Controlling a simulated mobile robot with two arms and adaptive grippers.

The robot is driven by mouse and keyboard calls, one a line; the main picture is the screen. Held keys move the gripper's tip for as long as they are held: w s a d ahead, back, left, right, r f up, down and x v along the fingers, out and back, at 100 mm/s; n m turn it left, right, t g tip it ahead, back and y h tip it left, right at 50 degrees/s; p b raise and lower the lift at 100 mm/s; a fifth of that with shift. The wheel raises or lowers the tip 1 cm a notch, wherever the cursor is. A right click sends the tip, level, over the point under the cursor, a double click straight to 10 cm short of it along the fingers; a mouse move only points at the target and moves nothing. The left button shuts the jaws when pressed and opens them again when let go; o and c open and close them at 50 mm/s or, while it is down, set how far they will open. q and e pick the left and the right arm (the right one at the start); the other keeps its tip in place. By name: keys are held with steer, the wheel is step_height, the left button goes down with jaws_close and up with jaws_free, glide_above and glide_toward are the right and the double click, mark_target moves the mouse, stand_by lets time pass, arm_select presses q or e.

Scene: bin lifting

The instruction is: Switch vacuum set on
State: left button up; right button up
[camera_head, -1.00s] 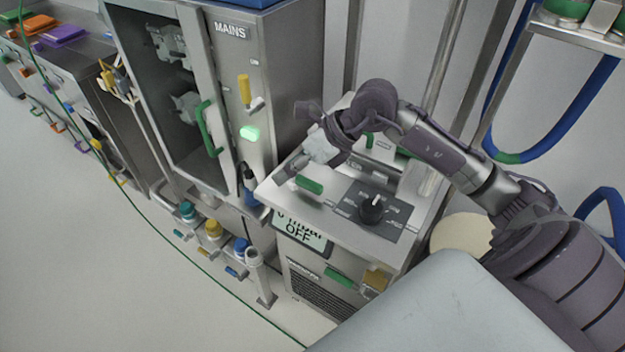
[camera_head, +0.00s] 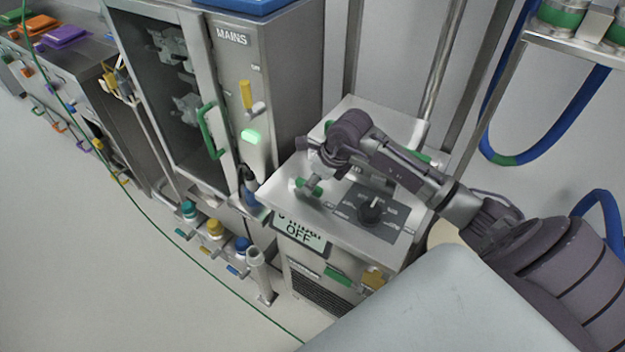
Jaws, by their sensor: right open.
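The vacuum set (camera_head: 345,238) is a steel cabinet unit with a display (camera_head: 299,235) reading "OFF". A black dial (camera_head: 371,211) sits on a dark panel on its top, and a small green switch or handle (camera_head: 315,190) is on the top near the front left. My right gripper (camera_head: 313,178) is open over the green piece, pointing down. Its fingers partly hide the piece, and I cannot tell whether they touch it. My left gripper is not in view.
A tall cabinet marked MAINS (camera_head: 284,90) with a yellow lever (camera_head: 246,94) and lit green lamp (camera_head: 251,136) stands to the left. A grey surface (camera_head: 430,310) fills the lower right. Blue hoses (camera_head: 560,135) hang at right.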

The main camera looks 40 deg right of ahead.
steer(key=shift+x, duration=0.85)
jaws_close()
